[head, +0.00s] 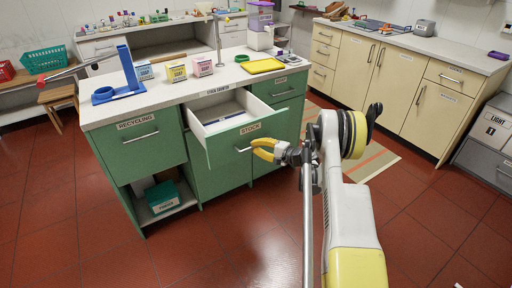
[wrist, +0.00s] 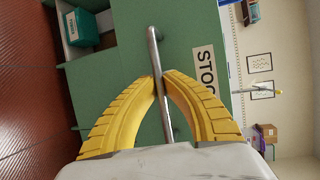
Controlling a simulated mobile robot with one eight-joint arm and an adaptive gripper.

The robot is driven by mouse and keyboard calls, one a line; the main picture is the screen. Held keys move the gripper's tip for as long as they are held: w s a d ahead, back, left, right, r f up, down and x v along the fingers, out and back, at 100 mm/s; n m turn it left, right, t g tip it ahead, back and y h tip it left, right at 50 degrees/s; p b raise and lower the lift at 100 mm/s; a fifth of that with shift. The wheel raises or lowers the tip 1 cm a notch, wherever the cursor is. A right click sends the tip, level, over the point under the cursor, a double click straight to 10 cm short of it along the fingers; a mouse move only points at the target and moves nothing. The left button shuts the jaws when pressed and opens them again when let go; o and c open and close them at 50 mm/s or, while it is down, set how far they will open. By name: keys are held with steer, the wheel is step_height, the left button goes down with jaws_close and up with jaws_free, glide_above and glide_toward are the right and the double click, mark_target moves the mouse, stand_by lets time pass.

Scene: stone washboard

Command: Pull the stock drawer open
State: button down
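The stock drawer (head: 228,138) has a green front with a "STOCK" label. It stands pulled out from the green counter unit, its white inside showing with a thin dark item in it. Its metal bar handle (head: 242,150) is on the front. My gripper (head: 254,148) is at this handle, with yellow fingers. In the wrist view the fingers (wrist: 161,78) come together on the handle bar (wrist: 154,50), one on each side of it. The "STOCK" label (wrist: 207,75) shows to the right of the fingers, partly cut off by the right finger.
A recycling door (head: 142,147) is left of the drawer, above an open shelf with a teal box (head: 163,198). The countertop holds a blue stand (head: 128,75), small boxes and a yellow tray (head: 263,66). Red tiled floor in front is clear.

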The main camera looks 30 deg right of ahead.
steer(key=shift+s, duration=0.15)
steer(key=c, duration=1.5)
jaws_free()
steer(key=v, duration=1.2)
steer(key=shift+r, duration=0.1)
